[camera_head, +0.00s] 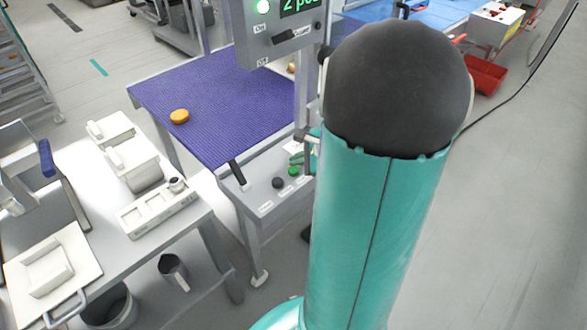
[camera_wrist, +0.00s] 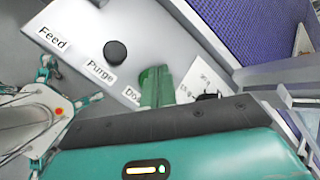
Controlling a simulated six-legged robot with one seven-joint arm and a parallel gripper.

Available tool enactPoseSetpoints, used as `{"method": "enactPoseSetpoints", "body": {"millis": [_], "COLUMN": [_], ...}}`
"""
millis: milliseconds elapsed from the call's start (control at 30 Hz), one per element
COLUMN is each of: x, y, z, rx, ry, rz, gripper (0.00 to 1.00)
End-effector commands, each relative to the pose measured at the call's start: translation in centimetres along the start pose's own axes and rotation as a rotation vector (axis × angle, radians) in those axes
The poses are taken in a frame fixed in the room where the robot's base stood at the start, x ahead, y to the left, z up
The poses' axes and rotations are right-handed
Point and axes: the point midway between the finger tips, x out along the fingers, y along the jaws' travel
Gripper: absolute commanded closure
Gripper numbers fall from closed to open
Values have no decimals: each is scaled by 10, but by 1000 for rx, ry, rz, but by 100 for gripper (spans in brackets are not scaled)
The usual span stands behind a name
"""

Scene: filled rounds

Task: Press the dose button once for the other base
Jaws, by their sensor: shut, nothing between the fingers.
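The control panel (camera_head: 262,200) stands at the front end of the purple belt. On it are a black button (camera_head: 278,183) and a green button (camera_head: 293,171). The wrist view shows the labels Feed, Purge and a partly covered one starting "Do", with the black button (camera_wrist: 115,53) by Purge. My gripper (camera_wrist: 155,72) is shut and empty, its green fingers close over the panel beside the "Do" label. They cover or blend with the green button there; I cannot tell contact. An orange round base (camera_head: 179,116) lies on the belt; another (camera_head: 291,67) is partly hidden near the display post.
A display (camera_head: 290,8) reading "2 pcs", with a lit green lamp, stands over the belt (camera_head: 215,95). A black-handled lever (camera_head: 237,172) rises from the panel's left. A white table (camera_head: 110,215) with devices stands left. My arm hides much of the right middle.

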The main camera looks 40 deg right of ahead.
Motion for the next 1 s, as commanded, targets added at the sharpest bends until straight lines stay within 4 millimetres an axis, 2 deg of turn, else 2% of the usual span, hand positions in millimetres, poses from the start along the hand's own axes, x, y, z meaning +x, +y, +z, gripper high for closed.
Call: {"method": "enactPoseSetpoints", "body": {"millis": [600, 1000], "x": [-32, -35], "y": [-24, -26], "z": [24, 25], "rx": [-2, 0], "ry": [0, 0], "rz": [-2, 0], "gripper": [100, 100]}}
